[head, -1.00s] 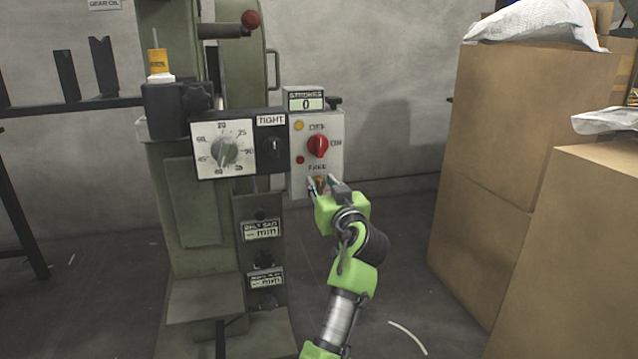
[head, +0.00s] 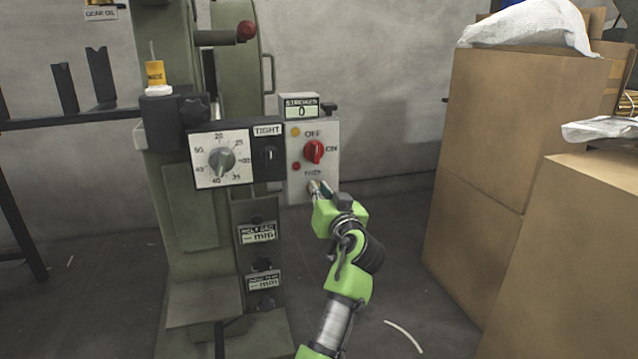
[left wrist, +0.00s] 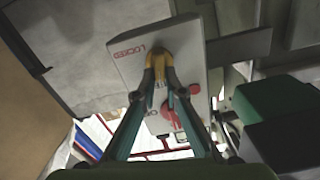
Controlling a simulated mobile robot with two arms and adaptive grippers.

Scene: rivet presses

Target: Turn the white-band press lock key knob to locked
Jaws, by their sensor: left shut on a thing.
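The green press (head: 180,200) carries a pale switch panel (head: 331,170) on its right side. At the panel's lower part my left gripper (head: 318,187) is shut on the lock key knob, which the fingers mostly hide in the head view. The word LOCKED (left wrist: 128,53) is printed on the panel to the left of the knob. The knob's exact angle is hard to tell. My right gripper is not in view.
A red switch knob (head: 313,152) sits just above the gripper, with OFF and ON labels. A dial plate (head: 203,173) and a TIGHT switch (head: 269,156) are to the left. Cardboard boxes (head: 480,130) stand at the right; open floor lies between.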

